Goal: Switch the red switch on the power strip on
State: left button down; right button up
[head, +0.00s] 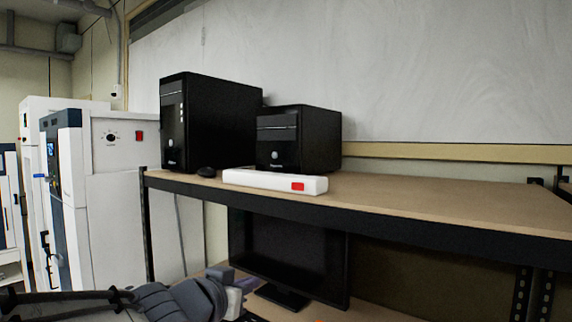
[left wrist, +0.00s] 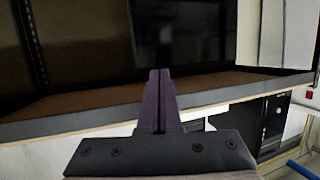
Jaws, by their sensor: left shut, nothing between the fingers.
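The white power strip (head: 272,181) lies along the front edge of the upper shelf in the head view. Its red switch (head: 298,186) is on the front face near the right end. I cannot tell the switch's position. My left gripper (head: 248,285) is low in the head view, below the shelf and in front of the monitor, well apart from the strip. In the left wrist view its two fingers (left wrist: 157,90) are together, with nothing between them. The strip is not seen in the wrist view. My right gripper is not in view.
A black monitor (head: 290,255) stands under the upper shelf (head: 430,200). The shelf's right part is clear. White machines (head: 115,200) stand at left.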

pick_arm(q)
notch_tip(320, 180, up, 15)
jog(key=m+t+h+p, duration=0.2)
jog(key=h+p, duration=0.1)
jog(key=h, duration=0.1)
jog(key=shift+w, duration=0.3)
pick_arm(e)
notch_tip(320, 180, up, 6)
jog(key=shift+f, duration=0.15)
pick_arm(q)
jog(key=b, duration=0.6)
send_near(292, 186)
jog(key=x, duration=0.7)
jog(key=shift+s, duration=0.1)
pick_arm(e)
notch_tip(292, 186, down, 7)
